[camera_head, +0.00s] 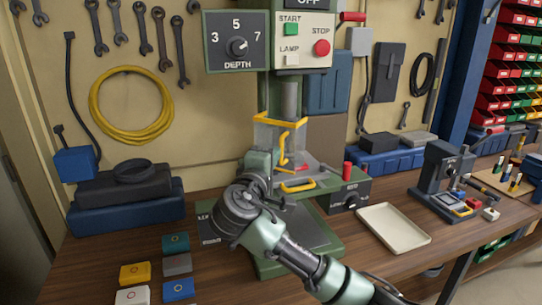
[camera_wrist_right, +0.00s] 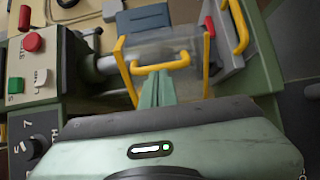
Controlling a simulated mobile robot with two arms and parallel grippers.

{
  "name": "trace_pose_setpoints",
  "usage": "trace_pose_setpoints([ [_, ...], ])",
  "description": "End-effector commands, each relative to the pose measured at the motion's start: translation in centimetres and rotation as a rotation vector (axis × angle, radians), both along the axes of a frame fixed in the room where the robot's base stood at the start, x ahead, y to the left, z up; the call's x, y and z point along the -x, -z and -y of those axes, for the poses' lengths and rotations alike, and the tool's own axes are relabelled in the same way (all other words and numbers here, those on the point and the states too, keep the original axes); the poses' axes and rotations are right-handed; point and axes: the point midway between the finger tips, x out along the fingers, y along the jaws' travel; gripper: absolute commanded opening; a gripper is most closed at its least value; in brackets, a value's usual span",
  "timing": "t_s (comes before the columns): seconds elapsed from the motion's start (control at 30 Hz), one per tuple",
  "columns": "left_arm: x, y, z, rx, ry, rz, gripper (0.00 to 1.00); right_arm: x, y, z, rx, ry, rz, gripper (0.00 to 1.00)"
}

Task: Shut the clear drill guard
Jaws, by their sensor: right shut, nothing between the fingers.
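The clear drill guard (camera_head: 268,136), with yellow edges and a yellow bar handle (camera_head: 284,150), hangs around the drill spindle below the control panel. In the right wrist view the guard's clear panel (camera_wrist_right: 178,48) lies between two yellow edges, and its handle (camera_wrist_right: 160,65) is just beyond my fingertips. My right gripper (camera_wrist_right: 157,82) is shut and empty, its fingertips close to the handle; I cannot tell whether they touch it. In the head view my right wrist hides part of the machine and the guard's lower left. My left gripper is not in view.
A second yellow handle (camera_head: 298,187) is low on the machine. The control box (camera_head: 302,40) with green and red buttons is above. A cream tray (camera_head: 394,228) lies to the right. Several small coloured boxes (camera_head: 135,273) are at front left. A yellow hose (camera_head: 131,106) hangs behind.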

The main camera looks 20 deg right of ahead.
Motion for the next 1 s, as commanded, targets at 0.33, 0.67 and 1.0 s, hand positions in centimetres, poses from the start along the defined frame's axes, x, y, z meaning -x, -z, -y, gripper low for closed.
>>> trace_pose_setpoints([
  [0.33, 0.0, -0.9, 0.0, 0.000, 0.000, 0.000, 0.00, 0.4, -0.1, 2.5, 0.003, -0.129, 0.000, 0.00],
  [0.67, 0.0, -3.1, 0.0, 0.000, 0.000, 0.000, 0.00, 0.0, -0.3, 7.5, 0.006, -0.409, -0.003, 0.00],
  [1.0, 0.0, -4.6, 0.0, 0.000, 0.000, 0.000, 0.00, -1.8, -0.2, 11.2, 0.000, -0.473, -0.001, 0.00],
])
